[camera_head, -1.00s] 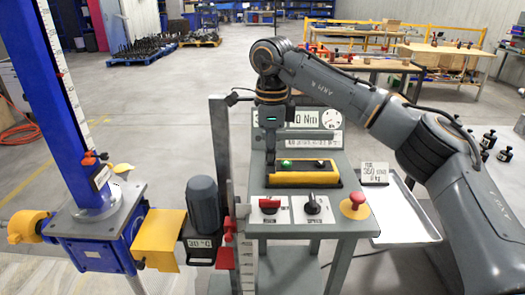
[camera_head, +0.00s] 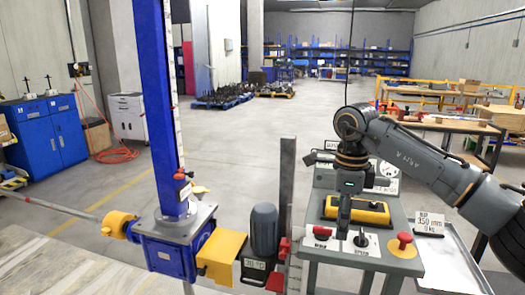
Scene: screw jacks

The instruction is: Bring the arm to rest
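My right arm comes in from the right, and its gripper (camera_head: 343,232) points down over the grey control stand (camera_head: 390,252). The fingers look like one narrow dark bar, so I cannot tell whether they are open or shut. No held object shows. The fingertips appear between a red switch (camera_head: 322,232) and a black knob (camera_head: 361,238), in front of the yellow box (camera_head: 372,213). Whether they touch the panel is unclear. My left gripper is out of view.
A blue screw jack (camera_head: 172,250) with a tall blue column (camera_head: 155,100) and grey motor (camera_head: 264,230) stands left of the panel. A red mushroom button (camera_head: 404,240) and a metal tray (camera_head: 450,262) are at the right. Open floor (camera_head: 240,135) lies behind.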

